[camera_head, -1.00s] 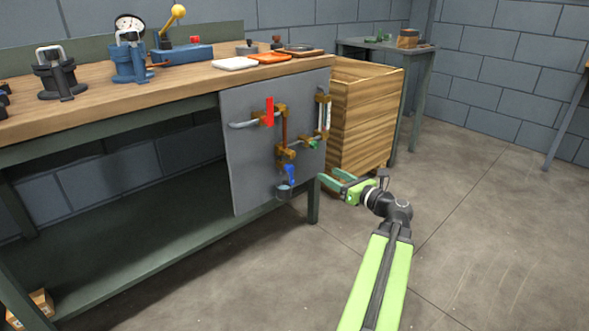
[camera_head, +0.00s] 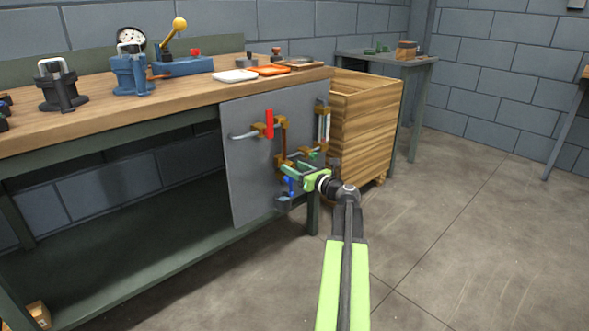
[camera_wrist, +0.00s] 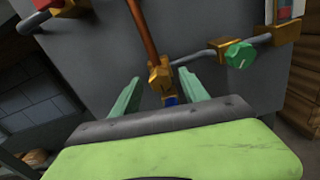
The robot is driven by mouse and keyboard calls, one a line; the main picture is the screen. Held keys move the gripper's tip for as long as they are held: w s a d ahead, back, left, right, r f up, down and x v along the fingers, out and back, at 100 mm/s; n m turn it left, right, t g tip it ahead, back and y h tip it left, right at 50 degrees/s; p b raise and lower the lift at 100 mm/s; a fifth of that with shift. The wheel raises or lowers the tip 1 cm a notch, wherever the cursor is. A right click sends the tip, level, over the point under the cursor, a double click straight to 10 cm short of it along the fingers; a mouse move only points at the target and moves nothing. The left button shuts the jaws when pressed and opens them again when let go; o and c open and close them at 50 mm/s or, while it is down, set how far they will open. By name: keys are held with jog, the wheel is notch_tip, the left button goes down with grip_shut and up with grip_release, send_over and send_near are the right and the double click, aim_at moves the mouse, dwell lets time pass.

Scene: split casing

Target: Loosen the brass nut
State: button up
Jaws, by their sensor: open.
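A hex-like brass piece (camera_wrist: 160,77), likely the brass nut, sits at the lower end of the copper pipe (camera_wrist: 143,30) in the wrist view. Blue shows just below it. My gripper (camera_wrist: 158,80) is open, with its green fingers on either side of the brass piece in the picture. Whether they touch it or stand short of it cannot be told. In the head view my gripper (camera_head: 290,170) is in front of the lower part of the grey panel (camera_head: 250,180) and hides some of the brass fittings there.
A red handle (camera_head: 269,123) sits on the pipework at the panel's upper part. A green knob (camera_wrist: 239,54) is on the pipe right of the brass piece. A wooden crate (camera_head: 365,125) stands right of the panel. The floor (camera_head: 460,230) at right is clear.

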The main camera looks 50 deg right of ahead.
grip_shut()
dwell(0.4)
